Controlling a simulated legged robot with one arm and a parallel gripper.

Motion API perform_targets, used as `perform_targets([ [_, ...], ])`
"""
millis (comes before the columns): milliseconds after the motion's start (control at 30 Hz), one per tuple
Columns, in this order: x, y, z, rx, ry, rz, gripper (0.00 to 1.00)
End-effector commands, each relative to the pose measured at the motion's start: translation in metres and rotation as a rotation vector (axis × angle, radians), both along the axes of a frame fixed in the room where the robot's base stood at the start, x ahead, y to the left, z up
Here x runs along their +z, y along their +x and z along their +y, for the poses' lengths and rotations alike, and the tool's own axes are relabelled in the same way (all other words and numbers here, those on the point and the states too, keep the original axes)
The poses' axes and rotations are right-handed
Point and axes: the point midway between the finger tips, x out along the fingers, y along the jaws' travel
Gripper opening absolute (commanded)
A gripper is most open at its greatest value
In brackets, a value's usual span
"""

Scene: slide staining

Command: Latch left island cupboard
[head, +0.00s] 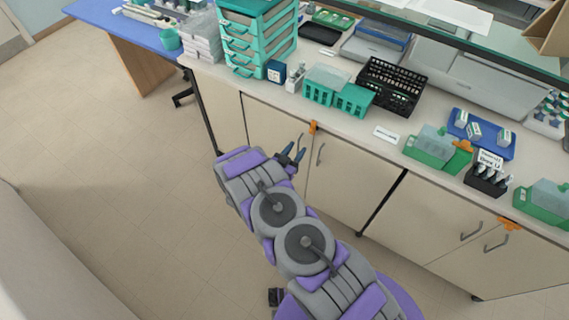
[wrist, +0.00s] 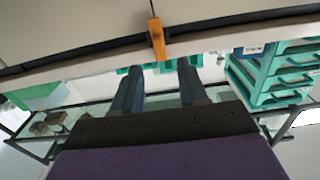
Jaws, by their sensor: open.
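The left island cupboard (head: 350,178) has two pale doors that look shut, with grey bar handles (head: 321,153) near their meeting line. A small orange latch (head: 313,127) sits at the top of that line, just under the counter edge. It looks upright there, while the latch on the right cupboard looks more sideways. In the wrist view the orange latch (wrist: 156,38) crosses a dark strip, ahead of the fingertips. My gripper (head: 292,155) is open and empty, in front of the doors, a little below and left of the latch. No contact with the latch shows.
The right cupboard (head: 440,210) has its own orange latch (head: 509,223). The counter (head: 386,135) above holds teal drawers (head: 255,38), a black rack (head: 392,86) and green containers (head: 352,100). A blue desk (head: 140,30) stands at the back left. The floor (head: 120,200) at left is clear.

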Motion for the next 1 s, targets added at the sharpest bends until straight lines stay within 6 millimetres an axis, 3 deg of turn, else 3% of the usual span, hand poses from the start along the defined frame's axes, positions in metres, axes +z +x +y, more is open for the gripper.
perform_targets([
  [200,0.000,-0.035,0.026,0.004,0.000,0.001,0.43],
  [400,-0.001,-0.054,0.040,0.002,0.000,0.003,0.43],
  [1000,-0.001,-0.062,0.044,0.000,0.000,0.002,0.43],
])
